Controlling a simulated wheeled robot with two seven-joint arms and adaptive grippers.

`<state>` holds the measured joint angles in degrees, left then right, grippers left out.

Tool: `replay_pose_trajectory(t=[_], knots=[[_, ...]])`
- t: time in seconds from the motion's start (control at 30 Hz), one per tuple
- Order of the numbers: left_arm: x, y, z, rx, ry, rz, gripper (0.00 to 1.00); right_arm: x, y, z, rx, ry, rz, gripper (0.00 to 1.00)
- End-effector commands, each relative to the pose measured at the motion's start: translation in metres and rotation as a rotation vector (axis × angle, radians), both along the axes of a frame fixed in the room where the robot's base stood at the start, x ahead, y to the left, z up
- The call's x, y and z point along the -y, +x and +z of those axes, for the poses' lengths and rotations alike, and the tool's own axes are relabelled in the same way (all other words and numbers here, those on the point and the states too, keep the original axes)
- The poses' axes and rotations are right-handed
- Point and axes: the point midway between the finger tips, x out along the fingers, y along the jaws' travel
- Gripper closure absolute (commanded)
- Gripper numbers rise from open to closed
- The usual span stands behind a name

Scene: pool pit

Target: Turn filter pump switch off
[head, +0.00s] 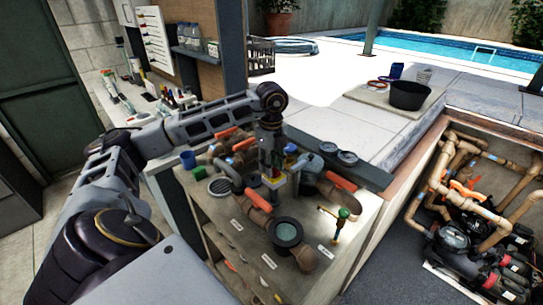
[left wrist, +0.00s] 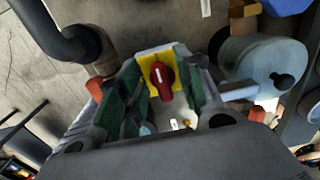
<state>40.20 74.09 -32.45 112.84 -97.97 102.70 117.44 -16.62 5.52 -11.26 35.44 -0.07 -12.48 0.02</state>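The switch is a red rotary knob (left wrist: 162,80) on a yellow plate (left wrist: 148,66), near the centre of the left wrist view. A white mark shows on the knob. In the head view the yellow plate (head: 273,182) shows just below my left gripper (head: 271,160), among the pipes on the bench; the knob is hard to make out there. In the left wrist view my left gripper (left wrist: 155,92) is open, its green-padded fingers on either side of the knob. Gaps show between pads and knob; I cannot tell whether the fingertips reach around it. My right gripper is out of view.
Brown pipes with orange handles (head: 341,181) and a round grey-green fitting (head: 287,233) crowd the bench (head: 235,222). A green-topped valve (head: 343,213) stands at right. A sunken pit with pumps (head: 455,236) lies farther right.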

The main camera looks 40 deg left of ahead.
Motion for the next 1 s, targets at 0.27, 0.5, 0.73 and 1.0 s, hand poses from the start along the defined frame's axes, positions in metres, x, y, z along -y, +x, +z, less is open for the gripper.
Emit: replay_pose_trajectory(t=[0.27,0.5,0.73,1.0], knots=[[0.0,0.001,0.016,0.003,-0.001,0.0,0.64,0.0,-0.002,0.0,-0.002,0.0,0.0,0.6],[0.0,0.001,0.044,0.003,-0.002,0.0,0.64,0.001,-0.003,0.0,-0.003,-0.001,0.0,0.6],[0.0,0.001,0.071,0.004,-0.001,-0.001,0.64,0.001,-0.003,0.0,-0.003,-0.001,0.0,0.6],[0.0,0.001,0.092,0.003,0.0,0.001,0.64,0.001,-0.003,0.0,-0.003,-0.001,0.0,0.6]])
